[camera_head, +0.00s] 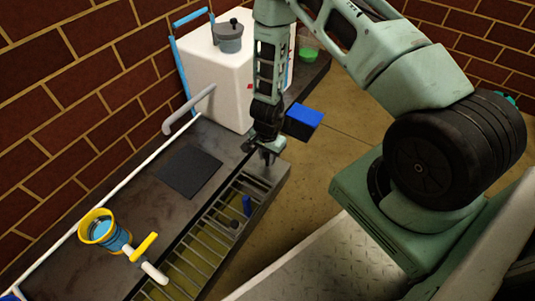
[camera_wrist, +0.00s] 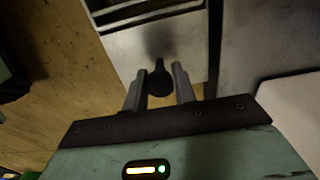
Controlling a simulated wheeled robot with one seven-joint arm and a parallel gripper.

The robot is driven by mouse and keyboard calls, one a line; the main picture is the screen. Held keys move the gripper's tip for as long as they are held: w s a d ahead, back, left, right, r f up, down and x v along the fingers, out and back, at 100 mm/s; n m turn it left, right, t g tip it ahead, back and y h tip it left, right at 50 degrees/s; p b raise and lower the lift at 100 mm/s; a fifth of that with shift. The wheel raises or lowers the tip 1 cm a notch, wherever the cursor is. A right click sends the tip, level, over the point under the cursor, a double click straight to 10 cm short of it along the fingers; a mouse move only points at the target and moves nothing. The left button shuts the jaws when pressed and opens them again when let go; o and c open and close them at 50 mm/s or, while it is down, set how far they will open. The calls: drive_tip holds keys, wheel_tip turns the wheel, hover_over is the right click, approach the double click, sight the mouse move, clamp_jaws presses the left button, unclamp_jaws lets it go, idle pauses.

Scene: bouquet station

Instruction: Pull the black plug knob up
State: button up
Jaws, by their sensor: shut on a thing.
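My gripper (camera_head: 268,157) points down at the far end of the dark counter, near the grated trough's corner. In the wrist view, my gripper (camera_wrist: 160,72) has its two grey fingers on either side of the black plug knob (camera_wrist: 159,85), shut on it. The knob has a rounded end and a narrower neck. It lies over a pale grey surface. In the head view the knob at my gripper is hard to make out among the dark fingers, and its lower end is hidden.
A white tank (camera_head: 230,85) with a grey spout (camera_head: 190,110) stands behind my gripper. A blue-topped box (camera_head: 304,115) is close on the right. A yellow-rimmed cup (camera_head: 98,226) stands front left.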

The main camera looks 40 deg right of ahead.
sight(267, 154)
drive_tip(key=shift+r+p, duration=0.95)
drive_tip(key=shift+r, duration=0.3)
drive_tip(key=o, duration=0.8)
wheel_tip(267, 154, up, 9)
drive_tip(key=p, duration=0.9)
